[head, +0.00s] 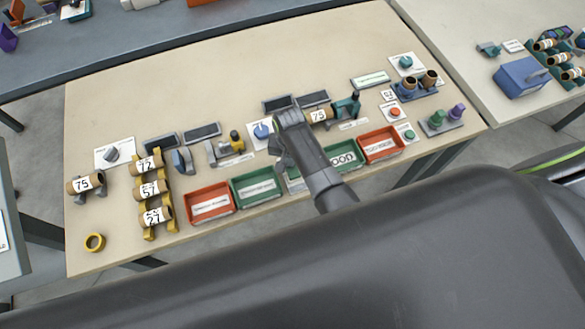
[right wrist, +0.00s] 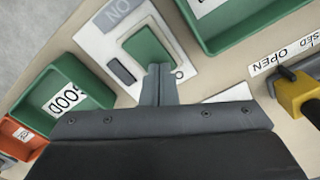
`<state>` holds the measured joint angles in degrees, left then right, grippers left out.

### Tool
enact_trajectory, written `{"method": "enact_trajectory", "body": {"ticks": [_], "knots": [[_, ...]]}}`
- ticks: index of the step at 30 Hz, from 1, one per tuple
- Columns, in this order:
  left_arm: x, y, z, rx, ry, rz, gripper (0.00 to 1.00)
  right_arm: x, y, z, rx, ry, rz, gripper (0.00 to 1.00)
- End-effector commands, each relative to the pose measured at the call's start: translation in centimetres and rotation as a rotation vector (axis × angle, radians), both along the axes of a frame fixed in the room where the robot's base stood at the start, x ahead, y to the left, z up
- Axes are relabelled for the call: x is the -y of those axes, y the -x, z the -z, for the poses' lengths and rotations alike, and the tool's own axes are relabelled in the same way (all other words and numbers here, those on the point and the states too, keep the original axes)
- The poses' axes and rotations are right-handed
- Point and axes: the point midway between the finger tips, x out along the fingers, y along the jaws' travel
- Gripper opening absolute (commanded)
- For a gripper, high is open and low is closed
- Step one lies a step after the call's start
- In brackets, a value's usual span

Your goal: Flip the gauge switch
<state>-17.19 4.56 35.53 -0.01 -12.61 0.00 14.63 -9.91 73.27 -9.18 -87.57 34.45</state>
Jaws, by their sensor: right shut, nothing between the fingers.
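The gauge switch shows in the right wrist view as a green rocker (right wrist: 148,46) on a white plate (right wrist: 98,40) marked ON. A small dark grey block (right wrist: 121,70) sits beside the rocker on the plate. My right gripper (right wrist: 160,70) is shut and empty. Its fingertips overlap the near edge of the rocker; I cannot tell whether they touch it. In the head view my right gripper (head: 284,160) points down between two green bins, and my arm mostly hides the switch there. My left gripper is not in view.
A green bin (head: 258,174) and the GOOD bin (head: 357,166) flank the switch closely. Orange bins (head: 186,204) stand farther out. A yellow-handled clamp (head: 236,140) is nearby. Numbered spools fill a yellow rack (head: 150,233). The table's front left is mostly clear around a yellow ring (head: 87,242).

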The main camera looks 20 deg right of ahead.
Motion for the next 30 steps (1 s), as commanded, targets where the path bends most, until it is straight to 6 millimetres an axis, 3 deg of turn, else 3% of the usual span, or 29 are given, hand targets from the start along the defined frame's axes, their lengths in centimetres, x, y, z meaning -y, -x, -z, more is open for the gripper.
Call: {"method": "enact_trajectory", "body": {"ticks": [11,30], "knots": [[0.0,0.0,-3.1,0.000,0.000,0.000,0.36,0.0,0.1,-2.8,-0.002,0.000,0.000,0.00],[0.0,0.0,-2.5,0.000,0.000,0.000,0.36,0.0,0.0,-6.9,-0.001,0.000,0.000,0.00]]}}
